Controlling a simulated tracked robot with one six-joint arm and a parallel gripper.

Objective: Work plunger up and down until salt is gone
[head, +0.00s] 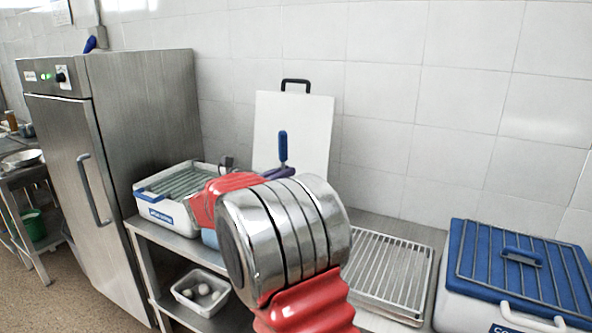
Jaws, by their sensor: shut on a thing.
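The plunger shows as an upright blue handle (282,146) in front of a white board, near the middle of the head view. My gripper (280,171) is a small dark purple shape at the foot of this handle, shut on it. My red and silver arm hides most of the gripper and everything below it. A bit of a light blue container (209,238) shows left of my arm; its contents are hidden. No salt can be seen.
A white basin with a grey rack (182,187) stands left on the steel table. A wire rack (386,270) and a blue-lidded box (525,262) stand right. The white board (265,120) leans on the tiled wall. A steel cabinet (145,110) stands left; a tub (190,300) sits below.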

